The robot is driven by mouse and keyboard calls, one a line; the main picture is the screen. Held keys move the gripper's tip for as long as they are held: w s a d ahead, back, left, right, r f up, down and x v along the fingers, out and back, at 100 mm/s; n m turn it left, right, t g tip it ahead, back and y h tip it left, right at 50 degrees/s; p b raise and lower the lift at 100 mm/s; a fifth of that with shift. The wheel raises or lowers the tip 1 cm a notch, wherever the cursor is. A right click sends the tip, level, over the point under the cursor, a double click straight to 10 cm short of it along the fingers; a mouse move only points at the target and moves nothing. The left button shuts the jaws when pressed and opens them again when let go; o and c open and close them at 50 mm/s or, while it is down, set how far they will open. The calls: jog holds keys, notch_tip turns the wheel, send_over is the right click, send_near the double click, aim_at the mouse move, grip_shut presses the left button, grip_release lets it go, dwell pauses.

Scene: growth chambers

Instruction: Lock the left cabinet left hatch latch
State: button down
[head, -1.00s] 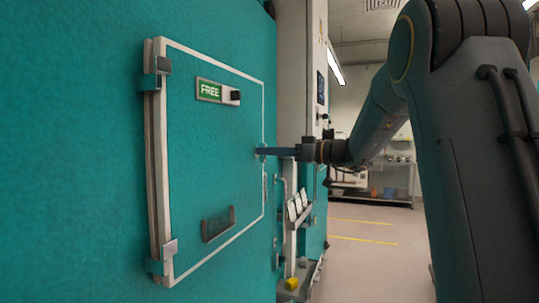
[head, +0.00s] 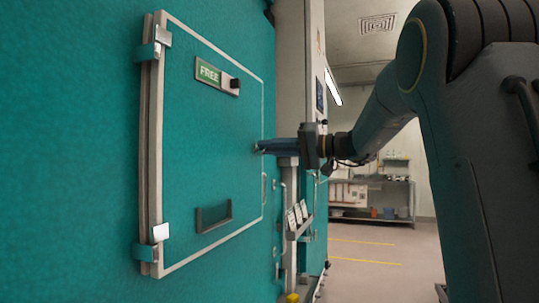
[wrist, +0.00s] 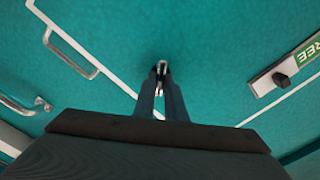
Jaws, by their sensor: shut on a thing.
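The closed hatch (head: 205,125) is a teal panel with a white outline on the teal cabinet wall, seen in the head view. Its latch is a small metallic piece at the right edge, mostly hidden by my fingers in the head view. In the wrist view the latch (wrist: 160,76) shows between my fingertips. My gripper (head: 262,147) reaches the hatch edge from the right and is shut on the latch; its fingers also show in the wrist view (wrist: 160,85). A green sign (head: 208,73) reading FREE, with a dark knob (head: 235,84), is on the hatch.
Two metal hinges (head: 161,37) (head: 160,233) sit on the hatch's left side. A dark recessed pull (head: 213,217) is low on the hatch. A grey handle (wrist: 75,58) is near the latch. Beyond, a bench (head: 375,200) stands behind open floor (head: 375,245) with yellow lines.

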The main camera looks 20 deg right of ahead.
jog(key=shift+f+m, duration=0.15)
jog(key=shift+m, duration=1.7)
jog(key=shift+f+m, duration=0.1)
jog(key=shift+m, duration=1.75)
jog(key=c, duration=1.8)
grip_release()
jog(key=shift+d, duration=0.1)
jog(key=b+v, duration=0.1)
jog(key=v, duration=0.6)
jog(key=shift+s+d, duration=0.25)
